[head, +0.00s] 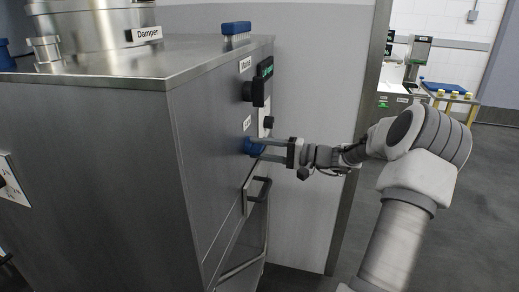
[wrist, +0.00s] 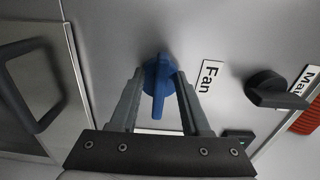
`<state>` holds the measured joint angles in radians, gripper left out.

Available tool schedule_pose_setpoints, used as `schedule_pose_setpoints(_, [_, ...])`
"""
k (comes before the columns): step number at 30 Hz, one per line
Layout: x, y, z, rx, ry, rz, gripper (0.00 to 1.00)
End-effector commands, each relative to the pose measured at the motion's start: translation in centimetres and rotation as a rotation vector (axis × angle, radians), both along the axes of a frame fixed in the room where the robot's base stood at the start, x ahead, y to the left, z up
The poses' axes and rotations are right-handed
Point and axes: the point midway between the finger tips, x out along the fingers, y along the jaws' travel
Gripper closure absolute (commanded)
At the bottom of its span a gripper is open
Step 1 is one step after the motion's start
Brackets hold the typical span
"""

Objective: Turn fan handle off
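The fan handle is a blue knob (wrist: 158,84) on the metal front panel, beside a label reading "Fan" (wrist: 210,76) in the wrist view. In the head view the blue knob (head: 254,146) shows at the tips of my gripper (head: 258,149). In the wrist view my gripper (wrist: 158,88) has one finger on each side of the knob. The fingers stand apart around it, with small gaps visible beside the knob's grip. Whether a fingertip touches the knob's base is unclear.
A black knob (wrist: 268,90) sits right of the Fan label. A dark door handle (head: 258,188) is below the knob, on the cabinet (head: 120,160). A blue brush-like object (head: 236,28) stands on the cabinet top. Open floor (head: 470,200) lies at the right.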

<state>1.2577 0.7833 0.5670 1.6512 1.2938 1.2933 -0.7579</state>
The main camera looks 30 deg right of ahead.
Motion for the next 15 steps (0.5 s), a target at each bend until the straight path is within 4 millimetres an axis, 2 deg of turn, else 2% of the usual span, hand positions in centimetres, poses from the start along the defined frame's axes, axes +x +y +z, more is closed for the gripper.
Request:
schedule_pose_setpoints(8, [-0.1, -0.1, 0.0, 0.001, 0.001, 0.0, 0.54])
schedule_pose_setpoints(11, [-0.8, -0.7, 0.1, 0.001, 0.001, -0.001, 0.54])
schedule_pose_setpoints(15, [-2.7, -2.5, 0.1, 0.0, 0.001, -0.004, 0.54])
